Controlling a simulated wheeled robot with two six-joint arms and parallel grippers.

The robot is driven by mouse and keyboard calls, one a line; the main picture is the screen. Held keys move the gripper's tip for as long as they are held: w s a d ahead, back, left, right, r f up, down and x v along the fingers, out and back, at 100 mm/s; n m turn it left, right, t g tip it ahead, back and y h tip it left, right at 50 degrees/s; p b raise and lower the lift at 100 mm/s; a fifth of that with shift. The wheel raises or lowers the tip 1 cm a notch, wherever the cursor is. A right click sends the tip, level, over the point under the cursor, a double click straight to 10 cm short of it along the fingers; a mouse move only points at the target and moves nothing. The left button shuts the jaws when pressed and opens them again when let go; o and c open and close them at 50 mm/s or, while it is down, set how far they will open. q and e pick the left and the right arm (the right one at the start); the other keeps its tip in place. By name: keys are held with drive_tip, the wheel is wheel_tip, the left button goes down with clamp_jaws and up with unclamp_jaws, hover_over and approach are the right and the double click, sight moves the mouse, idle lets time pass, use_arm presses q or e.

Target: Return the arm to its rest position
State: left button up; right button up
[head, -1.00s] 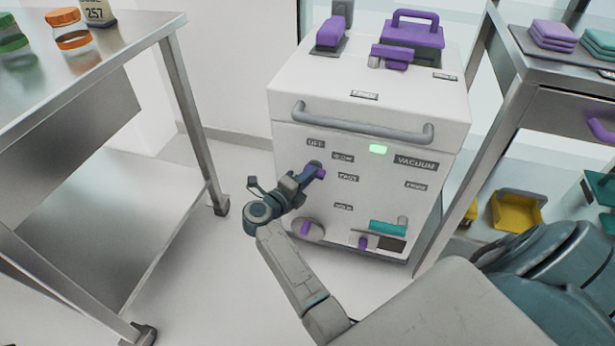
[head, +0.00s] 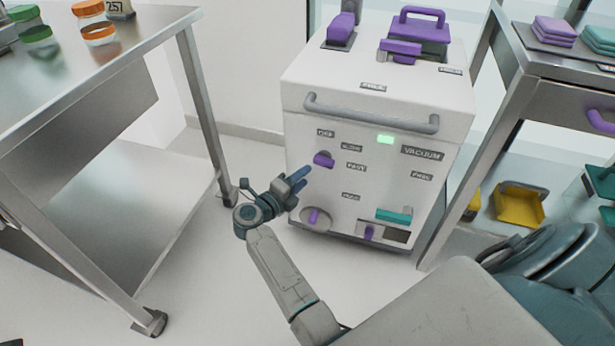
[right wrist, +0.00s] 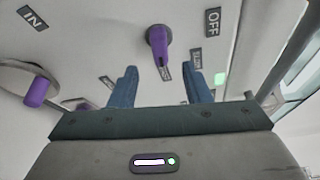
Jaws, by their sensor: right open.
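My right gripper (head: 299,181) is open and empty, in front of the white machine (head: 375,100) and apart from it. Its two blue fingers also show in the right wrist view (right wrist: 168,88), spread wide, with nothing between them. A purple knob (head: 323,159) on the machine's front is just beyond the fingertips. The knob shows in the right wrist view (right wrist: 159,42) too, clear of both fingers. My right arm reaches in from the bottom of the head view. My left gripper is not in view.
A steel table (head: 95,70) with jars stands at the left. A steel cart (head: 510,75) with folded cloths is at the right, close to the machine. A yellow bin (head: 519,205) is low at the right. Open floor lies between the table and the machine.

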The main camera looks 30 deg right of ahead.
drive_tip(key=shift+a, duration=0.15)
idle(0.3)
